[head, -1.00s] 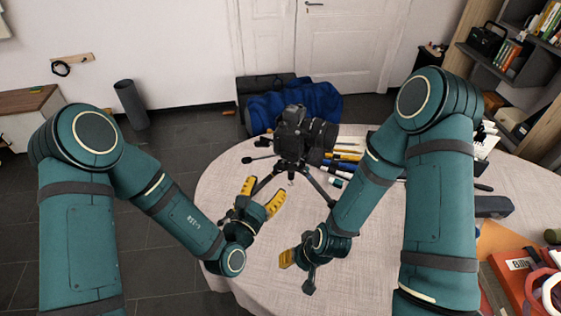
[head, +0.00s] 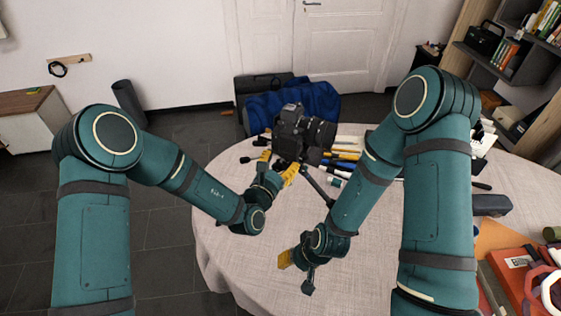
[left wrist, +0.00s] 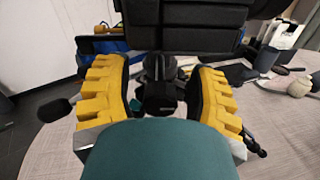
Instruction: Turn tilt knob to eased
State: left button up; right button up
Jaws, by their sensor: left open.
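A black camera (head: 292,135) stands on a small black tripod (head: 318,186) on the round table. My left gripper (head: 276,165) is open just below the camera, its yellow fingers on either side of the tripod head. In the left wrist view my left gripper (left wrist: 160,92) has the dark knob-like part of the tripod head (left wrist: 160,98) between its fingers, with gaps on both sides. I cannot tell which knob this is or how it is turned. A lever with a dark end (left wrist: 55,110) sticks out left. My right gripper (head: 289,262) is low over the front of the table, its opening unclear.
The cloth-covered table (head: 225,250) is clear at the front left. Pens and markers (head: 345,157) lie right of the tripod. A dark case (head: 490,205) and red book (head: 510,268) lie at the right. A blue bag (head: 310,105) is behind the table.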

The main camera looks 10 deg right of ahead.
pick_arm(q)
grip_shut()
jog(key=n+p, duration=0.4)
jog(key=shift+r, duration=0.15)
jog(key=shift+n+p, duration=0.55)
jog(key=shift+n, duration=0.35)
pick_arm(e)
jog(key=r, duration=0.5)
jog(key=shift+w+d+r, duration=0.15)
jog(key=shift+w+r, duration=0.05)
jog(key=shift+r, duration=0.1)
pick_arm(q)
jog(key=shift+o, duration=0.7)
grip_release()
jog(key=v, duration=1.2)
